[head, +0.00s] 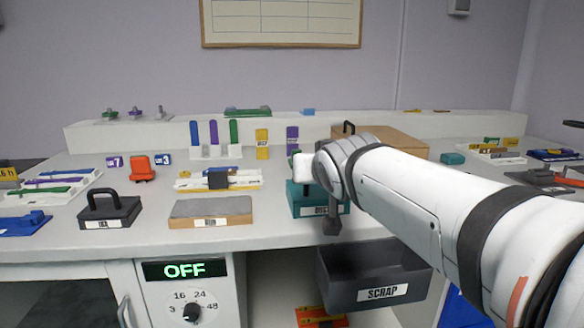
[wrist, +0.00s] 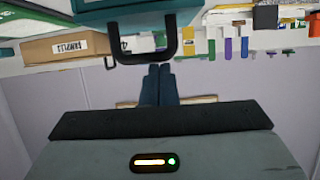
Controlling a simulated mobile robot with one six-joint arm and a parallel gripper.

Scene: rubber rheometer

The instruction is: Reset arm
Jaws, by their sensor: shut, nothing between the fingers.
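My white arm reaches in from the right in the head view. Its dark end hangs in front of the teal box (head: 307,200) near the bench's front edge. My gripper (wrist: 160,68) shows in the wrist view as two dark fingers side by side, shut and empty. A teal box with a dark handle (wrist: 145,55) is at the top of the wrist view, close to the fingertips; I cannot tell whether they touch. The arm hides part of the teal box in the head view.
A black SCRAP bin (head: 375,275) sits below the bench edge. A grey-topped block (head: 210,211) and a black handled weight (head: 109,210) stand left of the teal box. A cardboard box (head: 395,143) is behind the arm. A panel (head: 187,270) reads OFF.

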